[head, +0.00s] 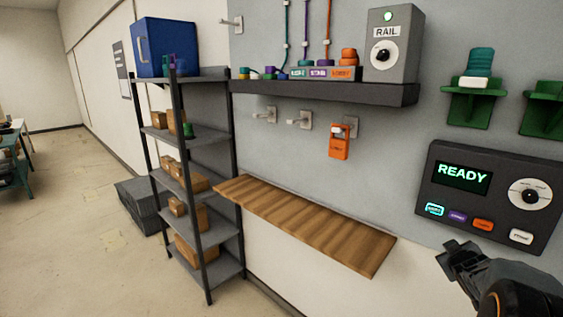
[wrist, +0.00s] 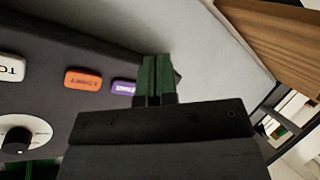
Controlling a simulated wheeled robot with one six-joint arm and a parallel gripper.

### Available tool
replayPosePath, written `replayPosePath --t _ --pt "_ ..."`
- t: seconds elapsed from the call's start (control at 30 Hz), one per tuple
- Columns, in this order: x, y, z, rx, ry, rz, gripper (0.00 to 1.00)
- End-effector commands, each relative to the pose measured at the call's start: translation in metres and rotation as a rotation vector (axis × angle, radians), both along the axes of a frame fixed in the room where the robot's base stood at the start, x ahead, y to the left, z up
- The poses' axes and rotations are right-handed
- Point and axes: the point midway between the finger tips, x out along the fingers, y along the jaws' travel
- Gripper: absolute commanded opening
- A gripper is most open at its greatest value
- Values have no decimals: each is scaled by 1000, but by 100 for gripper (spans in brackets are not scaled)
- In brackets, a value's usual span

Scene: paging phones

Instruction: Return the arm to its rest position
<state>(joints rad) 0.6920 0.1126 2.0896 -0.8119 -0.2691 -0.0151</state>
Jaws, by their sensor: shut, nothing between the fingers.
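My gripper (head: 457,254) is at the lower right of the head view, in front of and just below the dark control panel (head: 430,228). Its fingers are together with nothing between them. In the wrist view the closed fingers (wrist: 157,80) point up the picture. The panel fills the left of the wrist view, with its orange button (wrist: 83,79) and purple button (wrist: 124,87) near the fingers. I cannot tell whether the fingertips touch the panel. The panel's screen (head: 462,178) reads READY.
A wooden shelf (head: 305,222) juts from the wall left of my gripper. Above it are a dark shelf (head: 330,92) with a RAIL box (head: 392,45) and an orange handset (head: 339,148) on a hook. A grey rack (head: 205,190) stands further left. Open floor (head: 80,220) lies beyond it.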

Motion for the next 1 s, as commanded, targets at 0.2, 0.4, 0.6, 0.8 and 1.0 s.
replayPosePath --t 0.2,0.4,0.6,0.8,1.0 --pt "-75 80 -34 326 300 -327 0" --pt "-143 201 -44 596 557 -362 0" --pt "-178 280 -33 685 624 -212 0" --pt "-181 304 -17 652 588 -99 0" --pt "-180 307 -17 648 591 -86 0"
